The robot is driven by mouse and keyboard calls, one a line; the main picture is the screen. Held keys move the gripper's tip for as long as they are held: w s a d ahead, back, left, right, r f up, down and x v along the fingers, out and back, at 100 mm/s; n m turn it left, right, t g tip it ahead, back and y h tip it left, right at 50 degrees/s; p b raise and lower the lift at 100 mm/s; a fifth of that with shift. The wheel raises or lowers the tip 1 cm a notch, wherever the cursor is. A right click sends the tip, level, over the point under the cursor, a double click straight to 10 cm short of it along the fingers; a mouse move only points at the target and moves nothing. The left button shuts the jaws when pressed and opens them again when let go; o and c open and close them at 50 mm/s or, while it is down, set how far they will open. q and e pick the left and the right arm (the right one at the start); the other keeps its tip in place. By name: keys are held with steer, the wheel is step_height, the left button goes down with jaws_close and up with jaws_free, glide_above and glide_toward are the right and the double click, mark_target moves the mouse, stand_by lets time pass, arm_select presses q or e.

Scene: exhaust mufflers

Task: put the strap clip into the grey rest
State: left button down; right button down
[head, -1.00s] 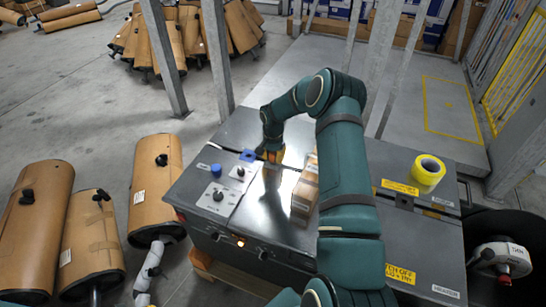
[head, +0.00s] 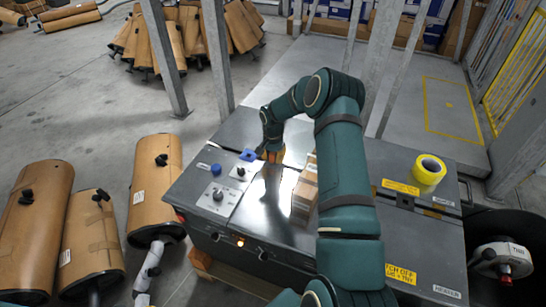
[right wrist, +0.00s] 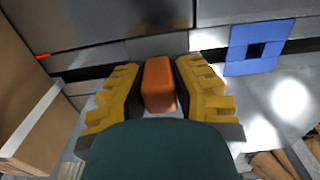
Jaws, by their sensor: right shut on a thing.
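My right gripper (head: 271,155) is low over the far part of the grey metal cabinet top (head: 262,205), just right of a small blue square (head: 248,155). In the right wrist view my right gripper (right wrist: 160,90) has its yellow, ribbed fingers shut on an orange block, which I take for the strap clip (right wrist: 159,84). In that view the blue square (right wrist: 237,50) has a dark square opening and lies apart from the clip, to its upper right. I cannot make out a grey rest for certain. My left gripper is not in view.
A cardboard box (head: 306,185) stands on the cabinet close to the right gripper. A control panel with a blue knob (head: 216,170) and dark knobs is at the left. A yellow tape roll (head: 429,169) lies at the right.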

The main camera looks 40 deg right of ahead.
steer(key=shift+f, duration=0.3)
steer(key=c, duration=0.8)
jaws_free()
steer(key=shift+r, duration=0.1)
step_height(320, 180, up, 12)
steer(key=shift+f, duration=0.1)
